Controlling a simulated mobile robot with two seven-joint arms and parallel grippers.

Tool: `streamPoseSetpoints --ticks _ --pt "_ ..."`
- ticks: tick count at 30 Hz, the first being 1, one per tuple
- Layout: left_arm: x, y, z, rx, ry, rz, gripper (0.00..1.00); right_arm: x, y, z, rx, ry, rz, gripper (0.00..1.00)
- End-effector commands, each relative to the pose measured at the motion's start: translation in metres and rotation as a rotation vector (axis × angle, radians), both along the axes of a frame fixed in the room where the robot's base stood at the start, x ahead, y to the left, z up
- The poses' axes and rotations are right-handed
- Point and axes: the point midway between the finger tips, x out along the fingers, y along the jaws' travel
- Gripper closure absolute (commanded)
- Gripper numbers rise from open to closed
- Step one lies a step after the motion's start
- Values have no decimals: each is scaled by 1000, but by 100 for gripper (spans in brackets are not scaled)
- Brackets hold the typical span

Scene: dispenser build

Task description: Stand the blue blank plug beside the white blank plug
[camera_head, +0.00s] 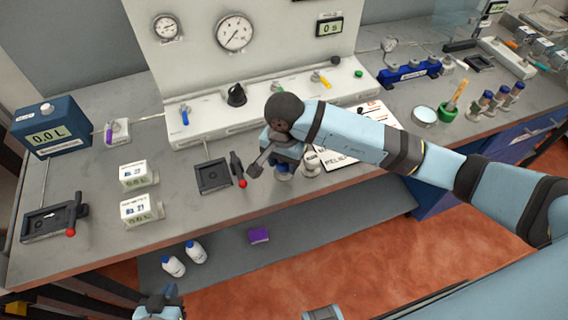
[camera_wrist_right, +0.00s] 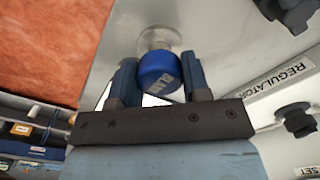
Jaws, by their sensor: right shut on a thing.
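My right gripper (camera_head: 283,160) is over the bench in front of the white manifold. In the right wrist view the right gripper (camera_wrist_right: 155,85) is shut on the blue blank plug (camera_wrist_right: 158,72). In the head view the plug is mostly hidden by the gripper. A small pale metallic piece (camera_head: 311,168), which may be the white blank plug, stands just right of the gripper. My left gripper (camera_head: 158,304) is at the bottom edge, cut off, its fingers unclear.
A black square plate (camera_head: 212,176) and a red-tipped lever (camera_head: 241,180) lie left of the right gripper. A printed sheet (camera_head: 340,152) lies behind my right arm. White meter boxes (camera_head: 138,210) stand further left.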

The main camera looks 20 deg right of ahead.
Motion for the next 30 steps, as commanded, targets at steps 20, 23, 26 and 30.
streamPoseSetpoints --ticks 20,23,26,30 --pt "0 0 -1 0 0 0 100 0 0 -24 -1 1 0 31" --pt "0 0 -1 0 0 0 100 0 0 -24 -1 1 0 31" --pt "0 0 -1 0 0 0 100 0 0 -24 0 0 0 31" --pt "0 0 5 0 0 0 100 0 0 -18 1 1 0 31"
